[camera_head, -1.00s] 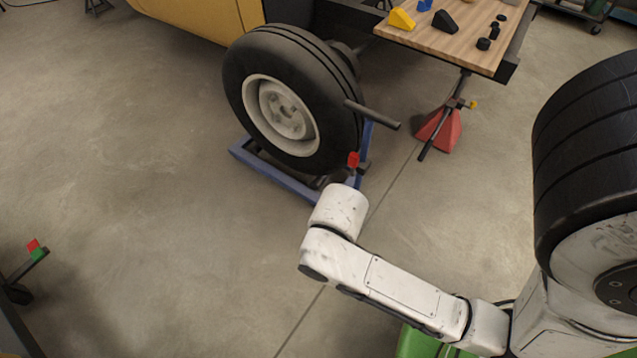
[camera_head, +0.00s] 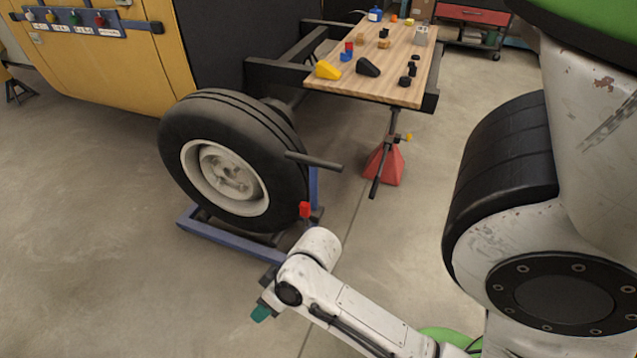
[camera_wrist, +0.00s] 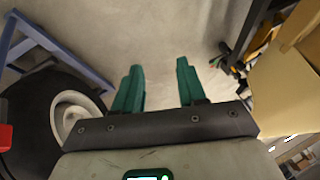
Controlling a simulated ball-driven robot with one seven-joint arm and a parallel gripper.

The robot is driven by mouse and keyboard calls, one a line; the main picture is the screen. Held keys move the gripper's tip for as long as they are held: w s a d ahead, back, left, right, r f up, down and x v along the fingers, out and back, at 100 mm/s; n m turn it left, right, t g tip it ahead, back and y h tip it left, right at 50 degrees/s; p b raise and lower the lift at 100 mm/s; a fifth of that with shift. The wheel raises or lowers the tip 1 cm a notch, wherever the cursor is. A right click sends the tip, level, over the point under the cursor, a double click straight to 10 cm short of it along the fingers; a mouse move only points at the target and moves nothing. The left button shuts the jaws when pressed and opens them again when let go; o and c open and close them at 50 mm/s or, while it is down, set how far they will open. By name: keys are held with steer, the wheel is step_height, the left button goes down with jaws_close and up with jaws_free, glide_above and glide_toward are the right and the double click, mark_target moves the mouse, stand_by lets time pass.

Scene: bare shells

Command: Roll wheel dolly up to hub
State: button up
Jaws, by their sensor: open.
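The wheel dolly (camera_head: 186,224) is a low blue frame on the floor, with a black tyred wheel (camera_head: 237,128) with a pale rim upright on it. A dark handle bar (camera_head: 315,161) and a red block (camera_head: 305,209) show at its right side. The hub end at the axle (camera_head: 285,108) is mostly hidden behind the tyre. My gripper (camera_head: 261,313) is in front of the dolly, apart from it, teal tip pointing down-left. In the wrist view my gripper (camera_wrist: 158,90) is open and empty, with the blue frame (camera_wrist: 70,55) and tyre (camera_wrist: 30,120) to the left.
A yellow vehicle body (camera_head: 110,65) stands behind. A wooden-topped bench (camera_head: 385,75) with small parts is at back right, above a red stand (camera_head: 385,165). The floor to the left is clear.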

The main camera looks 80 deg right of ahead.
steer(key=shift+o, duration=1)
steer(key=w+d+f+m+t+h+b, duration=0.1)
steer(key=w+d+m+t+b, duration=0.1)
steer(key=d, duration=0.4)
steer(key=w+m+t, duration=0.1)
steer(key=m+t, duration=0.1)
steer(key=shift+d+t, duration=0.3)
steer(key=m+h+b, duration=0.7)
steer(key=m+h, duration=1.1)
steer(key=m, duration=0.2)
glide_toward(332, 170)
steer(key=d, duration=0.1)
steer(key=p+x, duration=0.2)
steer(key=x, duration=0.9)
steer(key=shift+w+p, duration=0.25)
steer(key=shift+p, duration=0.15)
jaws_close()
